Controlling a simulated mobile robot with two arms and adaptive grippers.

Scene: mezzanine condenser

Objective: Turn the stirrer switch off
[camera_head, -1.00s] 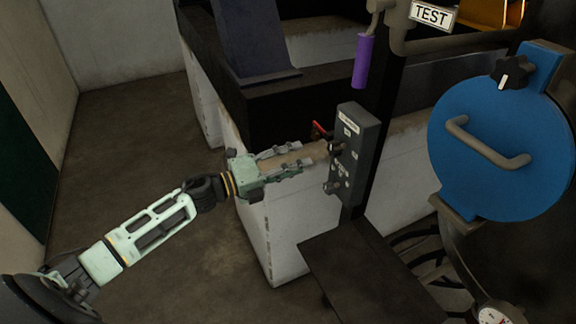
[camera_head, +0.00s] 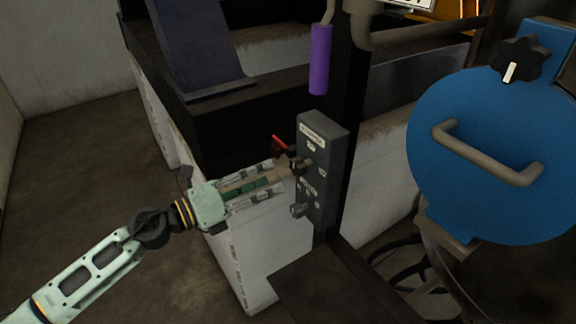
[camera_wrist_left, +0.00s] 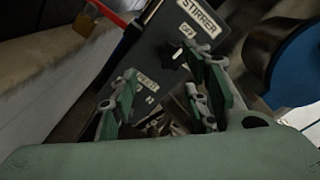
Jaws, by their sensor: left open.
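The stirrer switch is the upper dark knob (camera_head: 298,163) on a grey control box (camera_head: 330,150) fixed to a dark post. In the left wrist view the box (camera_wrist_left: 153,50) shows a STIRRER label and an OFF mark beside the dark knob (camera_wrist_left: 178,56). A second knob (camera_head: 300,209) sits lower on the box. My left gripper (camera_head: 281,177) is open and empty, its fingers pointing at the box just short of the knobs. In the left wrist view its fingers (camera_wrist_left: 162,74) partly cover the box's lower part. I cannot tell the switch setting. My right gripper is out of view.
A red-tipped part (camera_head: 281,144) is just behind the box. A purple handle (camera_head: 320,60) hangs above it. A blue round cover (camera_head: 480,165) with a bar handle stands to the right. A pale wall block (camera_head: 255,262) lies below the gripper. Open floor (camera_head: 90,170) is at left.

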